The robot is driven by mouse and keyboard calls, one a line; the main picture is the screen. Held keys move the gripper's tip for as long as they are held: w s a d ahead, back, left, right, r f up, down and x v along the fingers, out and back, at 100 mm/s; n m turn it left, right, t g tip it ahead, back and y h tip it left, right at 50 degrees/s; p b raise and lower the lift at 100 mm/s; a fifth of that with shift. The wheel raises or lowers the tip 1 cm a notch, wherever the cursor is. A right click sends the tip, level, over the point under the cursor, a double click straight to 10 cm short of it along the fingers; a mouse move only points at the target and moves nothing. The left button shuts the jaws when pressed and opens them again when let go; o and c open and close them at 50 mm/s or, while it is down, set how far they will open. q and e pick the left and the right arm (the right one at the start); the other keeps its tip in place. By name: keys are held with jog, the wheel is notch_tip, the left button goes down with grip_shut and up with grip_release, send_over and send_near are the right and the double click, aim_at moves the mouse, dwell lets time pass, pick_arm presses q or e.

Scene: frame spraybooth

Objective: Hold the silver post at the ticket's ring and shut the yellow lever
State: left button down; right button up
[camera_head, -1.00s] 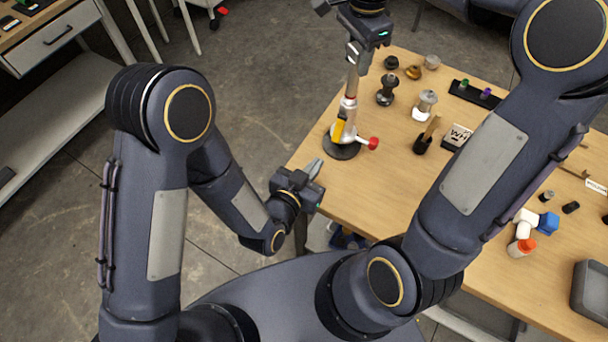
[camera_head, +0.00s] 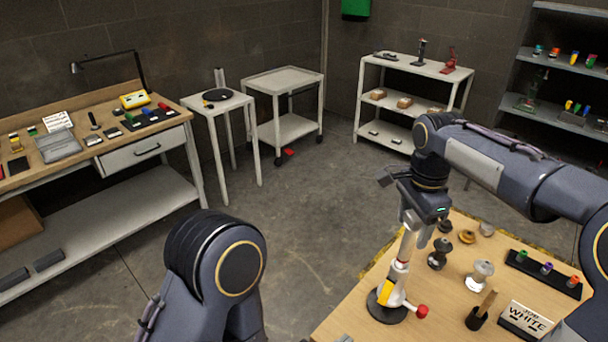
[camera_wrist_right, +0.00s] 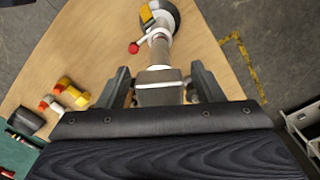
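The silver post (camera_head: 404,246) stands upright on a round black base (camera_head: 387,308) near the table's left edge. Low on it are the yellow lever (camera_head: 386,292) and a white arm ending in a red knob (camera_head: 421,311). My right gripper (camera_head: 418,212) is at the post's upper part. In the right wrist view its open fingers (camera_wrist_right: 160,75) stand on either side of the post (camera_wrist_right: 158,52), with gaps showing; a pale band crosses the post between them. I cannot make out the ticket's ring.
On the wooden table (camera_head: 360,325), right of the post, stand dark and silver knobbed pieces, a black cup (camera_head: 477,318), a "WHITE" sign (camera_head: 525,318) and a black rack (camera_head: 543,272). A workbench and white carts stand farther back.

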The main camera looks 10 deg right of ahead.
notch_tip(320, 180, up, 12)
dwell(0.7)
